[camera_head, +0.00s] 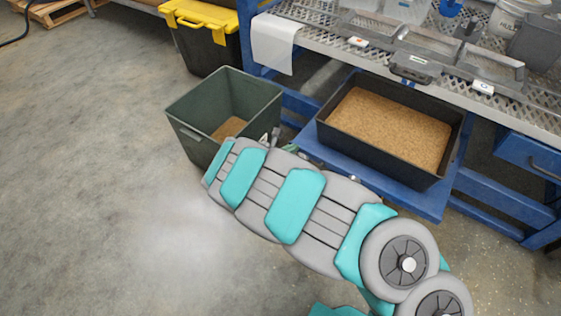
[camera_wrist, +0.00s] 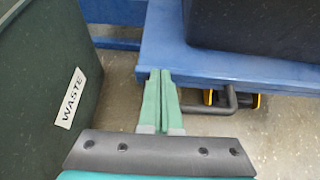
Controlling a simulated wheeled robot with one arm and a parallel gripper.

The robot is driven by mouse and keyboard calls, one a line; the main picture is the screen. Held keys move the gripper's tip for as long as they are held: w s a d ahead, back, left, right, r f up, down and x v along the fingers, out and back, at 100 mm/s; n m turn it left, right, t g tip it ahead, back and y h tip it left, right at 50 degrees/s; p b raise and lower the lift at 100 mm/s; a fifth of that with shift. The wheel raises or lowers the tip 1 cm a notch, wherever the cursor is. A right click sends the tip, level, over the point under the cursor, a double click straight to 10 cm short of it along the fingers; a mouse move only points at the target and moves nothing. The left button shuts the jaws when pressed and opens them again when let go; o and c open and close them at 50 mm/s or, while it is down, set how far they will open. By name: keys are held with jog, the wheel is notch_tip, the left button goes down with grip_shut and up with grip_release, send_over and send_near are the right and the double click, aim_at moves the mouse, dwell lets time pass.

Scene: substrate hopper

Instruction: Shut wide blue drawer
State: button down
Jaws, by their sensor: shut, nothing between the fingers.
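The wide blue drawer (camera_head: 425,202) stands pulled out from under the bench and carries a black tub of brown granules. In the wrist view, the drawer's front edge (camera_wrist: 265,72) runs across the right half, with a dark bar handle (camera_wrist: 225,108) below it. My gripper (camera_wrist: 161,72) is shut and empty, its green fingertips at the left end of that front edge, left of the handle. I cannot tell whether they touch the drawer. In the head view, my arm hides part of the drawer's front, and its gripper end is hard to make out.
The black tub (camera_head: 326,124) rests on the drawer. A green waste bin (camera_head: 190,140) stands on the floor close to the left of it, beside my gripper. A perforated bench top (camera_head: 330,45) with trays lies above. Another blue drawer (camera_head: 528,160) is at right. The left floor is clear.

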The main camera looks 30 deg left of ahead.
jog(key=w, duration=0.8)
jog(key=w+d, duration=0.1)
jog(key=w, duration=0.7)
jog(key=w+d+b, duration=0.1)
jog(key=w, duration=0.7)
jog(key=shift+w+f, duration=0.1)
jog(key=shift+w, duration=0.2)
